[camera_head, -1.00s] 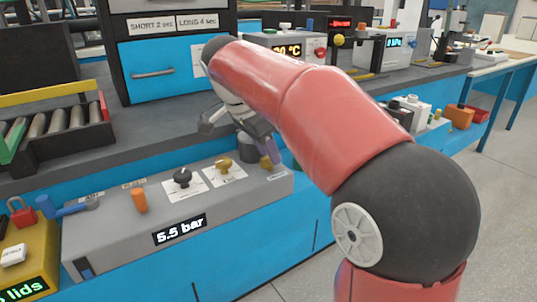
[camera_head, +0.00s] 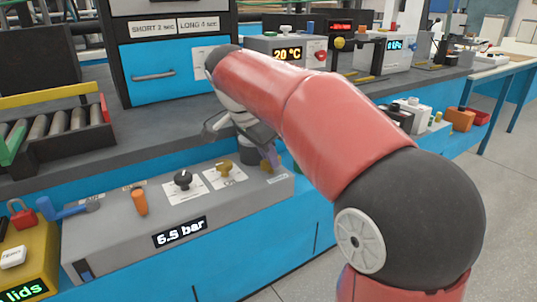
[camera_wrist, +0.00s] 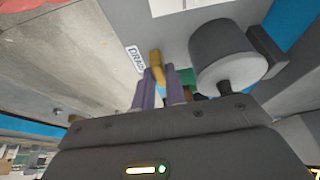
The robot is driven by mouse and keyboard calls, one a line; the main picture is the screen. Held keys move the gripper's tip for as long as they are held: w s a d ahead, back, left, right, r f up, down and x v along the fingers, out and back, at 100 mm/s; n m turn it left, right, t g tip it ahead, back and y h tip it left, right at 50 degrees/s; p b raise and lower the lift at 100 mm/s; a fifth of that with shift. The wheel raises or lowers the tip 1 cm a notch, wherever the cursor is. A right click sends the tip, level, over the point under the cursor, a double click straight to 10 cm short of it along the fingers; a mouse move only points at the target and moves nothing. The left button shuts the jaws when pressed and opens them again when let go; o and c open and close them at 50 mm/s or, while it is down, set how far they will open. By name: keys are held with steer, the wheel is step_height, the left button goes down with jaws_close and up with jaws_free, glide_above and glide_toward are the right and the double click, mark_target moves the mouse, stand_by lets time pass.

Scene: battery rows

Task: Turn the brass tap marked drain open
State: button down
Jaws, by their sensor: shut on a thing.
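The brass drain tap (camera_wrist: 157,66) shows in the wrist view beside a white label reading DRAIN (camera_wrist: 135,59). My gripper (camera_wrist: 164,78) has its purple fingers on either side of the brass lever and is shut on it. In the head view the tap (camera_head: 266,167) is at the right end of the grey panel box (camera_head: 115,238), partly hidden by my gripper (camera_head: 271,158). How far the lever is turned is hard to tell.
A dark grey cylinder (camera_wrist: 225,55) stands close beside the tap.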

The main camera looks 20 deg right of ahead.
steer(key=n+t, duration=0.1)
steer(key=n, duration=0.3)
steer(key=shift+s+y+b, duration=0.1)
steer(key=shift+y+b, duration=0.2)
steer(key=shift+b, duration=0.1)
steer(key=n, duration=0.2)
steer(key=n+t+y, duration=0.1)
steer(key=n, duration=0.1)
steer(key=shift+s+d+t, duration=0.1)
steer(key=shift+d+t, duration=0.05)
steer(key=shift+t, duration=0.15)
steer(key=n+y, duration=0.2)
steer(key=n, duration=0.3)
steer(key=shift+d, duration=0.1)
steer(key=n+y+p, duration=0.1)
steer(key=n+y, duration=0.1)
steer(key=n, duration=0.2)
steer(key=shift+d+n, duration=0.1)
steer(key=shift+n, duration=0.2)
steer(key=c, duration=1.4)
jaws_free()
steer(key=shift+c, duration=0.2)
